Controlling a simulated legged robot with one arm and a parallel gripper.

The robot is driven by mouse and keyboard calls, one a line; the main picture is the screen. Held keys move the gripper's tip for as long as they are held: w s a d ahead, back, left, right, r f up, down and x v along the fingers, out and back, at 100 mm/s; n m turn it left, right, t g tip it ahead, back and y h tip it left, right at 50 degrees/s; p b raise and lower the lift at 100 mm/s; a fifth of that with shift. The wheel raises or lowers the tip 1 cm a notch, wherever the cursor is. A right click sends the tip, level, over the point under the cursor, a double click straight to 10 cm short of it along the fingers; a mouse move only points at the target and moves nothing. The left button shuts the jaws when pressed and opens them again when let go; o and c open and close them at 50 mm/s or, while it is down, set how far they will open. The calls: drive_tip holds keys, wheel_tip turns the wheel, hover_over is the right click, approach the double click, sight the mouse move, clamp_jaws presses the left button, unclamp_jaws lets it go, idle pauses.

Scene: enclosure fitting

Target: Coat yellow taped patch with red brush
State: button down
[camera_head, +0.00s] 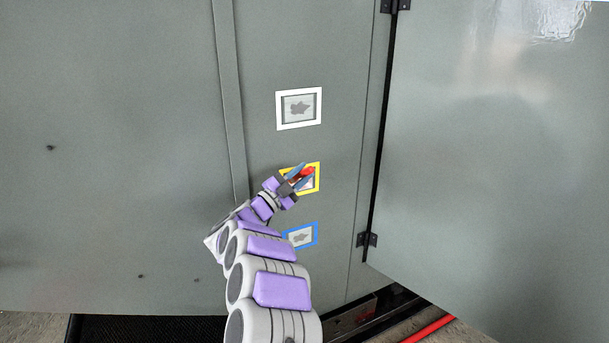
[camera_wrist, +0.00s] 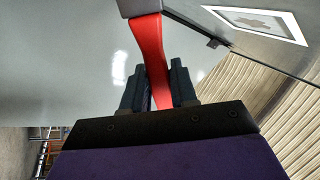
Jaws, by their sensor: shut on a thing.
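The yellow taped patch (camera_head: 317,178) is on the grey cabinet panel, in the middle of three framed patches. My gripper (camera_head: 299,175) is in front of it and hides much of its inside. The gripper is shut on the red brush (camera_head: 306,173), which lies over the patch in this view. In the wrist view the red handle (camera_wrist: 149,60) rises between the two dark fingers (camera_wrist: 158,88) to a grey part at the top edge. I cannot tell whether the bristles touch the panel.
A white taped patch (camera_head: 299,88) with a dark blotch is above, and a blue taped patch (camera_head: 301,236) with a similar blotch is below, partly behind my arm. A hinged grey door (camera_head: 490,150) stands at the right. A red bar (camera_head: 430,329) lies at the bottom right.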

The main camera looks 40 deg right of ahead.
drive_tip(key=shift+a, duration=0.3)
drive_tip(key=shift+s+a+b, duration=0.1)
drive_tip(key=shift+s+a, duration=0.1)
drive_tip(key=shift+s, duration=0.75)
drive_tip(key=shift+s+a+b, duration=0.15)
drive_tip(key=shift+s+a, duration=0.1)
drive_tip(key=shift+s, duration=0.75)
drive_tip(key=shift+s+a+b, duration=0.1)
drive_tip(key=shift+s+a, duration=0.1)
drive_tip(key=shift+s, duration=0.75)
drive_tip(key=s+b, duration=0.1)
drive_tip(key=b, duration=0.1)
drive_tip(key=s+b, duration=0.1)
drive_tip(key=b, duration=0.1)
drive_tip(key=shift+s+a, duration=0.4)
